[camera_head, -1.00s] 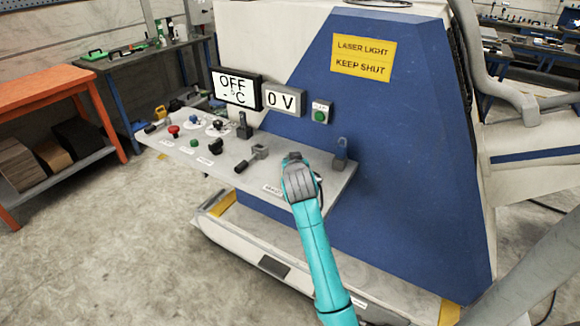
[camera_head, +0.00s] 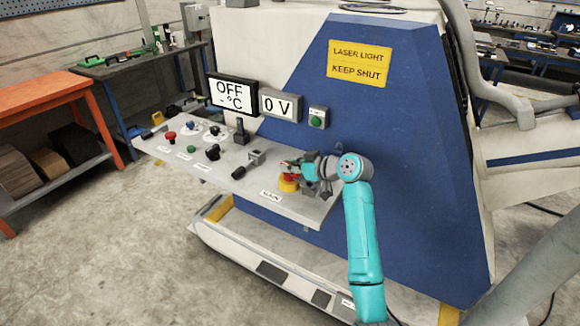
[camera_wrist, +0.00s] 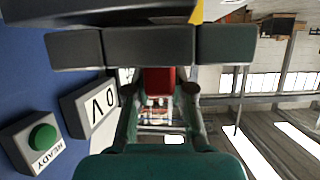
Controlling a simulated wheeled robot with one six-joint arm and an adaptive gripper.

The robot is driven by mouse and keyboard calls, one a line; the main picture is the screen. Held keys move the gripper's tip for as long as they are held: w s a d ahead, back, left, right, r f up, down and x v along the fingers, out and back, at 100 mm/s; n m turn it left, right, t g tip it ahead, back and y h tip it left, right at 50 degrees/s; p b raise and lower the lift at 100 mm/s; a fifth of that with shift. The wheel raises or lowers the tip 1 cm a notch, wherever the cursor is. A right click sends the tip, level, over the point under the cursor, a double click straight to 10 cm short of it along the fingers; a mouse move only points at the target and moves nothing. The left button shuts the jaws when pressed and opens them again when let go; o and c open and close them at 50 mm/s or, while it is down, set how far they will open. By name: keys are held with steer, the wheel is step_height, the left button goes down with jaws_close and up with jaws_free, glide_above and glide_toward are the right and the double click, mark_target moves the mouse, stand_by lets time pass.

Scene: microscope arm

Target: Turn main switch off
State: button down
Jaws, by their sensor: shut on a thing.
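The main switch (camera_head: 288,184) has a red handle on a yellow base. It sits near the front right of the sloped grey control panel, beside a label that seems to read MAIN. My gripper (camera_head: 293,168) reaches it from the right, and its fingers are shut on the red handle. In the wrist view the red handle (camera_wrist: 157,80) shows between the two fingertips of my gripper (camera_wrist: 159,93). The fingers hide part of the handle, so its exact turn angle is hard to tell.
The panel (camera_head: 225,172) also carries several knobs, buttons and a black lever (camera_head: 241,132). Behind it, a display (camera_head: 231,92) reads OFF and -°C, and another (camera_head: 280,106) reads 0 V. A green button (camera_head: 317,121) is right of them. The blue cabinet wall (camera_head: 400,150) stands close behind my gripper.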

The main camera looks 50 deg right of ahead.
steer(key=shift+n+y, duration=0.7)
steer(key=shift+f+g, duration=0.1)
steer(key=shift+g, duration=0.2)
steer(key=c, duration=1)
jaws_free()
steer(key=v, duration=1.2)
steer(key=shift+d, duration=0.15)
steer(key=shift+f, duration=0.1)
